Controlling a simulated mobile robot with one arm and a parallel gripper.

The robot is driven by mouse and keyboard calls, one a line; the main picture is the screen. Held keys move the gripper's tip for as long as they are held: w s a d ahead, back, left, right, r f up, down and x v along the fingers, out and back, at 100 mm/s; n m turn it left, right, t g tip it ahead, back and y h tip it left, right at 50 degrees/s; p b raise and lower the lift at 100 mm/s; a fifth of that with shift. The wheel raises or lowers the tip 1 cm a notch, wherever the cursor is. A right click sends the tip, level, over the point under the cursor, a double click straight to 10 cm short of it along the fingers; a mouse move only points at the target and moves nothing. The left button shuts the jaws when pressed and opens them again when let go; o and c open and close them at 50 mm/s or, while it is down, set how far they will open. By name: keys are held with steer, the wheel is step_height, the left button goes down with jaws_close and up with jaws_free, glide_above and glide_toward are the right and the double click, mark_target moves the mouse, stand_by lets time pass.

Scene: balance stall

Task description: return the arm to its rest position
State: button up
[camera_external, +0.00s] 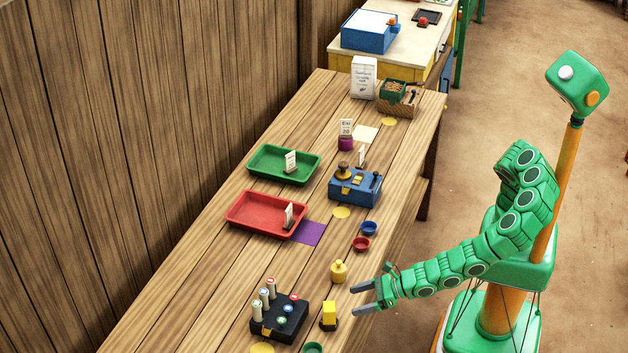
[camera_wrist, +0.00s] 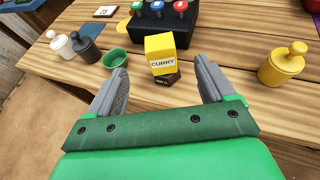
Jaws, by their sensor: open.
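My gripper (camera_external: 364,298) is open and empty at the front edge of the wooden table (camera_external: 262,234). My green segmented arm reaches left from my body to the table edge. In the wrist view both grey fingers of my gripper (camera_wrist: 160,95) are spread apart. A yellow box marked CURRY (camera_wrist: 161,52) stands on a small dark base beyond the gap between the fingers. The same yellow box (camera_external: 329,312) stands just left of my fingertips in the external view, with no visible contact.
A yellow pot (camera_external: 338,271) stands near my fingers. A black block with pegs (camera_external: 280,322) stands further left. Blue (camera_external: 369,228) and red (camera_external: 361,243) bowls sit along the edge. Green (camera_external: 270,163) and red (camera_external: 258,211) trays lie behind. The floor (camera_external: 480,120) beside the table is clear.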

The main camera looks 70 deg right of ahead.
steer(key=w+d+r+m+t+h, duration=0.25)
steer(key=w+d+r+m, duration=0.35)
steer(key=d, duration=0.4)
steer(key=w+d+r+m+t+h, duration=0.1)
steer(key=w+d+r+m+h, duration=0.35)
steer(key=w+d+r, duration=0.45)
steer(key=d+r+m+g+h, duration=0.25)
steer(key=d+m, duration=0.35)
steer(key=d, duration=0.8)
steer(key=d+r+m+g+h, duration=0.2)
steer(key=d+r+m+h, duration=0.3)
steer(key=d, duration=0.9)
steer(key=s+d+f+m+g, duration=0.3)
steer(key=s+d+m+g, duration=0.75)
steer(key=s+d, duration=0.65)
steer(key=s+a+f+m+g+y, duration=0.1)
steer(key=s+a+m+y, duration=0.2)
steer(key=s, duration=0.8)
steer(key=s+a+f+m+g+y, duration=0.1)
steer(key=s+a+m+y, duration=0.3)
steer(key=s, duration=0.7)
steer(key=shift+f+m+g+y, duration=0.15)
steer(key=shift+m+g+y, duration=0.2)
steer(key=shift+m+y, duration=0.6)
